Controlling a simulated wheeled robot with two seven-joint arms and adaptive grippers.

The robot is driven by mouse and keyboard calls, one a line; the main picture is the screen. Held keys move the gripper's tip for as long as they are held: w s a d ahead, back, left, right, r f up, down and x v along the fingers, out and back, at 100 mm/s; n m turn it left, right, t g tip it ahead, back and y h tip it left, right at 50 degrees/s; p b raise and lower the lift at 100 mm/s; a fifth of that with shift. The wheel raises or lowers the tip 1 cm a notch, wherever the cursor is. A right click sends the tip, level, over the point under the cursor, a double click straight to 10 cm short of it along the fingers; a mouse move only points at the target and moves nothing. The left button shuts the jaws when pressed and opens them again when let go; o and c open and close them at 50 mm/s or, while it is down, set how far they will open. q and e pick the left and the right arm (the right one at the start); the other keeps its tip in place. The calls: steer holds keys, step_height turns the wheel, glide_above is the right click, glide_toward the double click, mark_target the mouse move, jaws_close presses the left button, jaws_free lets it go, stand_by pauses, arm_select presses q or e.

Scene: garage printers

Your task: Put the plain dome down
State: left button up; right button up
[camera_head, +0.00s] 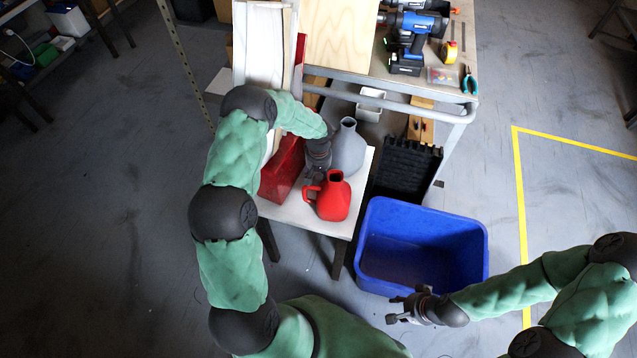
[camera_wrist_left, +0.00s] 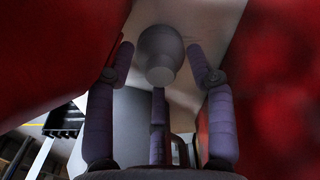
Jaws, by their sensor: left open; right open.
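The plain dome, a smooth grey rounded piece with a short narrower end (camera_wrist_left: 160,55), shows in the left wrist view against a pale surface. It lies between the spread fingers of my left gripper (camera_wrist_left: 160,62), with a visible gap on each side. In the head view my left gripper (camera_head: 318,165) is low over the white table (camera_head: 290,212), between a red box (camera_head: 282,168) and a grey bottle (camera_head: 348,150); I cannot make out the dome there. My right gripper (camera_head: 398,308) is open and empty in front of the blue bin.
A red jug (camera_head: 333,196) with a handle stands at the table's front, close to my left gripper. The blue bin (camera_head: 420,245) is on the floor to the right, with a black crate (camera_head: 407,167) behind it. A workbench (camera_head: 440,95) with tools stands behind.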

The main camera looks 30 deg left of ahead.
mark_target(319, 176)
arm_select(q)
steer(key=shift+r, duration=0.1)
steer(key=c, duration=1.1)
steer(key=shift+o, duration=0.2)
step_height(319, 176, up, 10)
steer(key=p, duration=0.3)
steer(key=shift+r, duration=0.15)
